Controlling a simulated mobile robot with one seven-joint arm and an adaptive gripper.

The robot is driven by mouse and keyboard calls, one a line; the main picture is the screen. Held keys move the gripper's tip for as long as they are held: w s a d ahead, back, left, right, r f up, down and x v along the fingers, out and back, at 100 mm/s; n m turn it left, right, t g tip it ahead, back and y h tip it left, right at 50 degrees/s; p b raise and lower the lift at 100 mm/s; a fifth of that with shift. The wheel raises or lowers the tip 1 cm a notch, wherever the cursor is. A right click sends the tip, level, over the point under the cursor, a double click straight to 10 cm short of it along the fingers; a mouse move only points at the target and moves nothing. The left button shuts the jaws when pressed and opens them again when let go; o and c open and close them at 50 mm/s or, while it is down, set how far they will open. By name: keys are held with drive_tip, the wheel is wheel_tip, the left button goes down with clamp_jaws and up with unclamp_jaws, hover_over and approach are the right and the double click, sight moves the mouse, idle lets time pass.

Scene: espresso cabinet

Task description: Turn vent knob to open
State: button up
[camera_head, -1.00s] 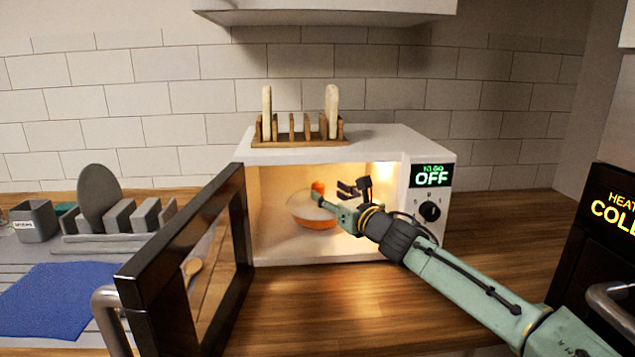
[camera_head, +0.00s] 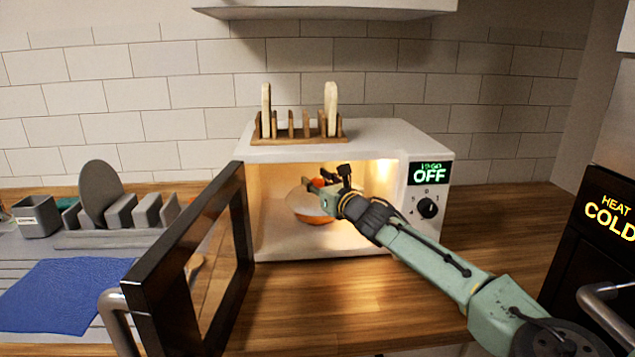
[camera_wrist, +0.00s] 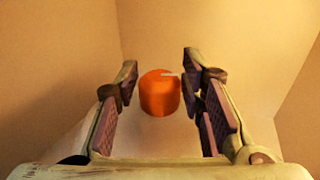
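The orange vent knob (camera_wrist: 160,94) shows in the wrist view between the two fingers of my gripper (camera_wrist: 160,68), with a gap on each side. A small pale mark is on its top. In the head view the knob (camera_head: 317,182) is partly hidden by my gripper (camera_head: 328,184). It sits on a pale dome-shaped cover (camera_head: 299,202) with an orange lower part, inside the open microwave (camera_head: 270,245). My gripper is open and reaches into the cavity, close to the knob; no contact is visible.
The microwave door (camera_head: 180,265) stands open at the left. The control panel with a black dial (camera_head: 427,208) is right of the cavity, close to my arm. A wooden rack (camera_head: 300,139) with bread slices stands on top. The cavity walls surround my gripper.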

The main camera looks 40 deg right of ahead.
clamp_jaws()
drive_tip(key=shift+w+a+f+b, duration=0.15)
drive_tip(key=shift+f+b, duration=0.35)
drive_tip(key=shift+b, duration=0.75)
drive_tip(key=shift+a+f+m+h+b, duration=0.1)
drive_tip(key=shift+m+h+b, duration=0.3)
drive_tip(key=shift+b, duration=0.4)
drive_tip(key=m+h+b, duration=0.1)
drive_tip(key=b, duration=0.2)
drive_tip(key=shift+g+h, duration=0.3)
drive_tip(key=shift+h, duration=0.1)
drive_tip(key=shift+r+m+g+h+b, duration=0.25)
drive_tip(key=shift+m+g+h+b, duration=0.15)
drive_tip(key=shift+m+h+b, duration=0.55)
drive_tip(key=shift+d+r+m+g+h+b, duration=0.2)
drive_tip(key=shift+m+g+h, duration=0.3)
drive_tip(key=shift+h, duration=0.4)
drive_tip(key=shift+d+r+m+g+h+b, duration=0.15)
drive_tip(key=shift+m+g+h, duration=0.35)
drive_tip(key=shift+h, duration=0.35)
drive_tip(key=shift+s+a, duration=0.1)
drive_tip(key=shift+s, duration=0.1)
drive_tip(key=shift+o, duration=1.9)
unclamp_jaws()
drive_tip(key=shift+a, duration=0.1)
